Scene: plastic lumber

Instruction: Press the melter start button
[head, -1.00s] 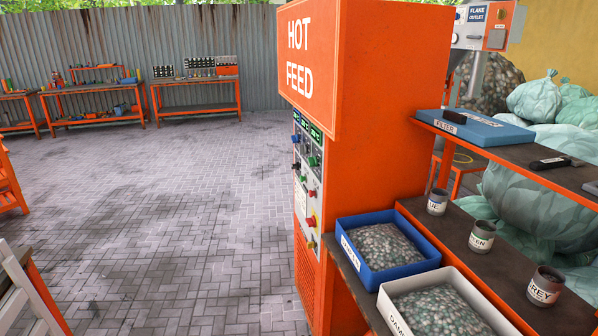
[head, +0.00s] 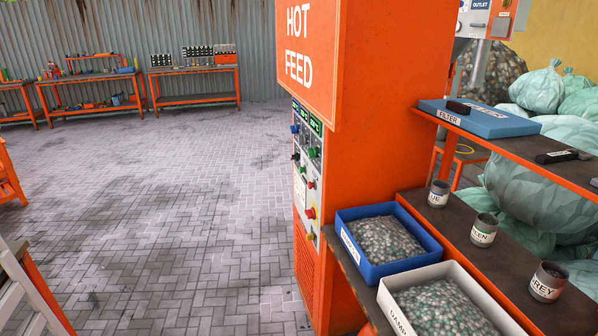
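An orange cabinet marked HOT FEED (head: 385,130) stands right of the middle in the head view. Its narrow control panel (head: 307,170) faces left and shows at a steep angle. The panel has small displays at the top, a green button (head: 313,152), a small red button (head: 311,184), and a larger red button on yellow (head: 311,213). Some knobs are blue or black. The labels are too small to read, so I cannot tell which one is the start button. Neither of my grippers is in view.
A blue bin (head: 431,257) and a white bin (head: 508,322) of flakes sit on a bench right of the panel. Labelled cups (head: 484,232) and a shelf with a blue filter box (head: 485,120) are further right. The paved floor (head: 180,200) left of the cabinet is clear.

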